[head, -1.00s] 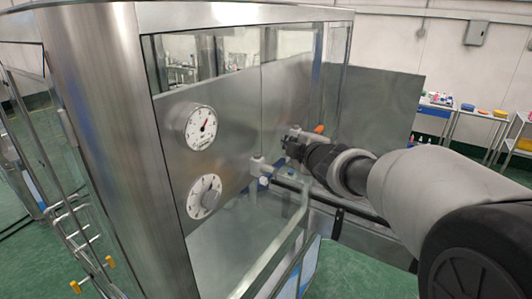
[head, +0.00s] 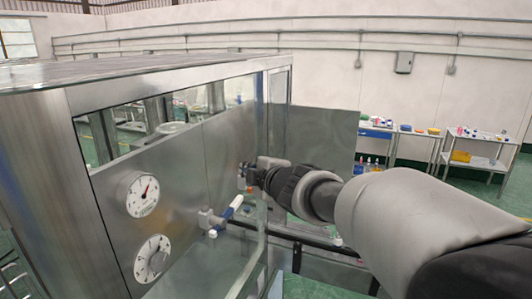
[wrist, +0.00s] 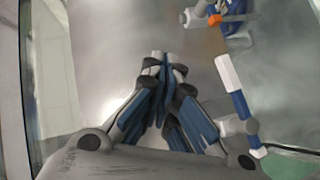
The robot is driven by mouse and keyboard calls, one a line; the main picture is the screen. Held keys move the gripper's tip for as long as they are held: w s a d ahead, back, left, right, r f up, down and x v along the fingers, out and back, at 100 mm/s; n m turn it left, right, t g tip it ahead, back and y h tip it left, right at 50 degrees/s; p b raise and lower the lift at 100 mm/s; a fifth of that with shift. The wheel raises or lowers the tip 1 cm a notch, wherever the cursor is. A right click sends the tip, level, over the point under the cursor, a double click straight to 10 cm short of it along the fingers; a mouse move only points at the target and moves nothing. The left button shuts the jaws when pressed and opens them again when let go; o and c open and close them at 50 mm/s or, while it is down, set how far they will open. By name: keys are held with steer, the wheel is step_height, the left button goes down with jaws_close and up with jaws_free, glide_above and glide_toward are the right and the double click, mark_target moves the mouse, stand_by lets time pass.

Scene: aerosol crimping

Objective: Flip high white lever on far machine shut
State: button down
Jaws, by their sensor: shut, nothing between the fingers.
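The far machine is a steel cabinet (head: 208,148) with a brushed panel. A lever with a white and blue handle (head: 230,208) slants up and right from a grey valve (head: 208,220) low on the panel. My gripper (head: 244,175) is shut and empty, above and right of that lever, close to the panel. In the wrist view, its fingers (wrist: 165,62) are together in front of the grey panel. A white and blue bar (wrist: 232,85) lies to their right, apart from them. An orange part (wrist: 229,18) sits on a fitting above it. I cannot tell which fitting is the high white lever.
Two round gauges, an upper dial (head: 143,194) and a lower dial (head: 152,258), sit left on the panel. A black pipe (head: 285,236) runs right from near the valve. Side tables (head: 478,150) with bottles and bins stand far right, with green floor between.

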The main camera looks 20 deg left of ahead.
steer(key=d+r, duration=0.2)
steer(key=r, duration=0.1)
steer(key=shift+s+d+p, duration=0.35)
steer(key=shift+s+d, duration=0.05)
steer(key=s+d+f+m+h+b, duration=0.45)
steer(key=d+f+m+b, duration=0.35)
steer(key=d, duration=0.6)
steer(key=s+d+f+m+h+b, duration=0.45)
steer(key=d+f+b, duration=0.5)
steer(key=d, duration=0.35)
steer(key=s+d+f+m+g+b, duration=0.2)
steer(key=s+f+b, duration=0.3)
steer(key=s+f, duration=0.3)
steer(key=s+d+f+m+g+b, duration=0.2)
steer(key=s+f+m+b, duration=0.3)
steer(key=s+f, duration=0.4)
steer(key=s+d+f+m+g+h+b, duration=0.1)
steer(key=s+d+f+m+g+b, duration=0.1)
steer(key=s+f+b, duration=0.3)
steer(key=s+d+f+m, duration=0.1)
steer(key=s+f, duration=0.2)
steer(key=f, duration=0.4)
steer(key=shift+s+d+f+m, duration=0.15)
steer(key=shift+s+f+m, duration=0.15)
steer(key=shift+s+m, duration=0.05)
